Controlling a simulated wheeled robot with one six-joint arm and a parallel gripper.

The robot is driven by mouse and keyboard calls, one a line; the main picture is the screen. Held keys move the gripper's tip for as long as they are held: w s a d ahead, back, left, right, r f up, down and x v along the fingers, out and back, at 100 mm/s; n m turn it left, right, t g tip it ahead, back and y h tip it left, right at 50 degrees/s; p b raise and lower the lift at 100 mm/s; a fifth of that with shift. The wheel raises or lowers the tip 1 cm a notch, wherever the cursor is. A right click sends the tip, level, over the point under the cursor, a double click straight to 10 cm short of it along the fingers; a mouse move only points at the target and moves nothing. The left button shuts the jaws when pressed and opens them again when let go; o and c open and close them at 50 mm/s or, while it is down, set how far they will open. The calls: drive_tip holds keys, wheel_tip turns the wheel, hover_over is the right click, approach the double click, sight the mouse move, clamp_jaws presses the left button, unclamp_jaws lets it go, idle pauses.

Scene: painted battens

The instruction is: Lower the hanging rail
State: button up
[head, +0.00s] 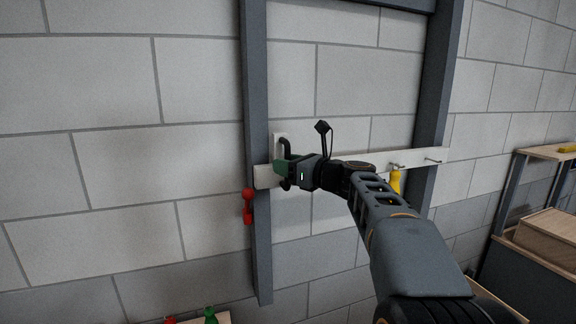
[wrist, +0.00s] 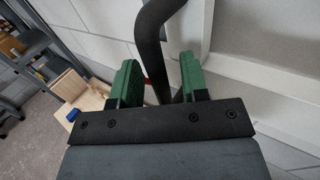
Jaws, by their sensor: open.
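The hanging rail (head: 415,159) is a pale horizontal batten spanning two dark grey uprights. A black bar handle (head: 286,146) stands out near its left end. A yellow-handled thing (head: 396,181) hangs from a hook on the rail's right part. My gripper (head: 283,170) is at the handle. In the wrist view the handle (wrist: 150,45) passes between my green fingertips (wrist: 158,82), which are open with gaps beside the bar. My gripper and arm hide part of the handle and the rail's middle.
The left upright (head: 257,120) and right upright (head: 437,80) stand against a pale block wall. A red object (head: 248,205) hangs by the left upright. Red and green items (head: 210,316) show at the bottom edge. A wooden-topped bench (head: 545,152) stands at the right.

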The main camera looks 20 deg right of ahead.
clamp_jaws()
idle(0.3)
wheel_tip(320, 180, down, 28)
idle(0.5)
drive_tip(key=shift+f, duration=0.1)
unclamp_jaws()
drive_tip(key=v, duration=1.2)
